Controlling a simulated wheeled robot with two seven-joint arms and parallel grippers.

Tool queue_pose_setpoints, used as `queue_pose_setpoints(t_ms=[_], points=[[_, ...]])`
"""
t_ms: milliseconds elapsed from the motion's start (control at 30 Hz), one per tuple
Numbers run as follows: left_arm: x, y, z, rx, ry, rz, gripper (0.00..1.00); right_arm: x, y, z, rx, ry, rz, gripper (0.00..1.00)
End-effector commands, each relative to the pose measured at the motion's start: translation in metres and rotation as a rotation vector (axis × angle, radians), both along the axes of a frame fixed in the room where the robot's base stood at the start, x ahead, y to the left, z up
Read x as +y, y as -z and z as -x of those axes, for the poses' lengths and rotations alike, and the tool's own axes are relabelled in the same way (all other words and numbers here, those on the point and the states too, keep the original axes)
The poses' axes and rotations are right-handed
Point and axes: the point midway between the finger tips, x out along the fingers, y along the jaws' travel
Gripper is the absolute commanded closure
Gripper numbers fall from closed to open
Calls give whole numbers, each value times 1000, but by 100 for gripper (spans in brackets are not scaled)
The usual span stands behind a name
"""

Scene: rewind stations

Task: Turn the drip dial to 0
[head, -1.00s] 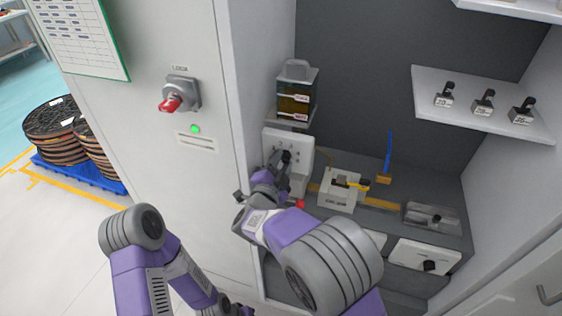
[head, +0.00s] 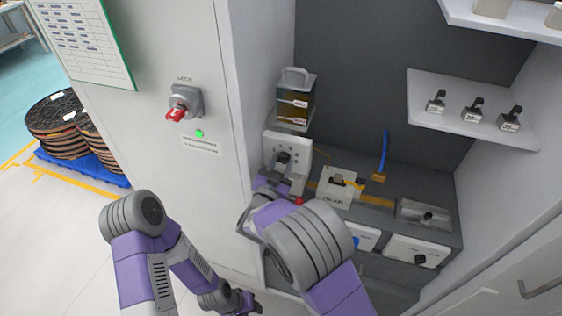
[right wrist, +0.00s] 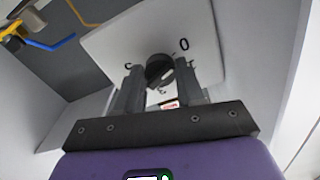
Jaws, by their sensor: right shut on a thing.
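The drip dial is a dark round knob (right wrist: 160,70) on a white panel (right wrist: 105,45) in the right wrist view. A printed 0 stands above and right of it, with smaller marks around it. I cannot tell exactly which mark the knob points to. My right gripper (right wrist: 163,84) is shut on the knob, one finger on each side. In the head view, the white dial panel (head: 302,150) stands under the amber tank, and my right gripper (head: 280,166) partly hides the knob. My left gripper (head: 250,303) is low at the bottom edge, away from the panel, its jaws unclear.
An amber tank (head: 295,104) sits above the panel. A white block with a yellow part (head: 340,188), a blue upright strip (head: 384,152) and a metal tray (head: 424,215) are on the bench. A red-handled lock switch (head: 180,108) is on the left cabinet wall. Small stamps stand on the shelf (head: 475,128).

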Motion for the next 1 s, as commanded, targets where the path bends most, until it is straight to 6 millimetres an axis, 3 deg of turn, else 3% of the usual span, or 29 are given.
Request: queue_pose_setpoints(t_ms=[567, 600, 733, 1000], points=[[0, -3, 0, 0, 0, 0, 57, 0, 1, 0, 13, 0, 38, 92], [0, -3, 0, 0, 0, 0, 57, 0, 1, 0, 13, 0, 38, 59], [0, -3, 0, 0, 0, 0, 57, 0, 1, 0, 13, 0, 37, 39], [0, -3, 0, 0, 0, 0, 57, 0, 0, 0, 11, 0, 35, 37]])
